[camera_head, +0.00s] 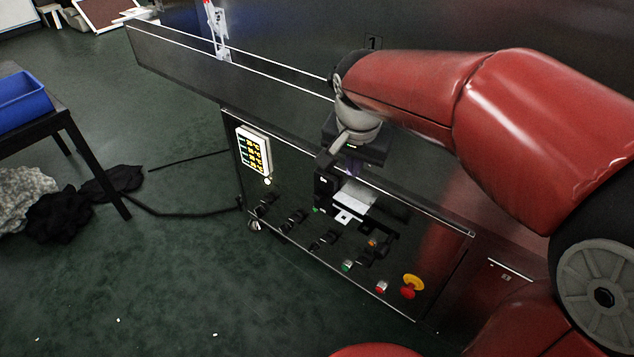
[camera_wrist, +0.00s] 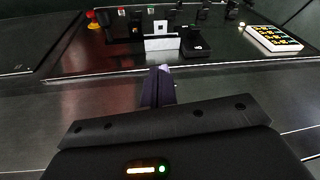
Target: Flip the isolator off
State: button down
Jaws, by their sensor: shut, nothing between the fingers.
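A black control panel (camera_head: 300,235) on the front of the machine carries several dark switches (camera_head: 293,220). Near its middle is a switch unit that looks like the isolator, with a white plate (camera_head: 352,198) and black parts around it. In the wrist view the white plate (camera_wrist: 160,44) stands straight ahead of the fingers, with a black block (camera_wrist: 195,45) to its right. My gripper (camera_wrist: 163,71) is shut, its purple-grey fingers together and empty, pointing at the plate. In the head view my gripper (camera_head: 352,166) is just above the unit, partly hidden. Contact and lever position cannot be told.
A red emergency stop (camera_head: 408,290) with yellow, a red button (camera_head: 381,287) and a green button (camera_head: 348,266) sit low on the panel. A table with a blue crate (camera_head: 22,98) stands far left. Open floor lies in front.

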aim_at(320, 194)
jog(key=w+a+f+m+h, duration=0.1)
jog(key=w+a+f+m, duration=0.1)
jog(key=w+a+f, duration=0.3)
jog(key=w+a, duration=0.2)
jog(key=a, duration=0.1)
jog(key=shift+w+a+f+g, duration=0.15)
jog(key=shift+w+a+g, duration=0.05)
jog(key=shift+a+g, duration=0.1)
jog(key=x, duration=1)
jog(key=shift+d, duration=0.25)
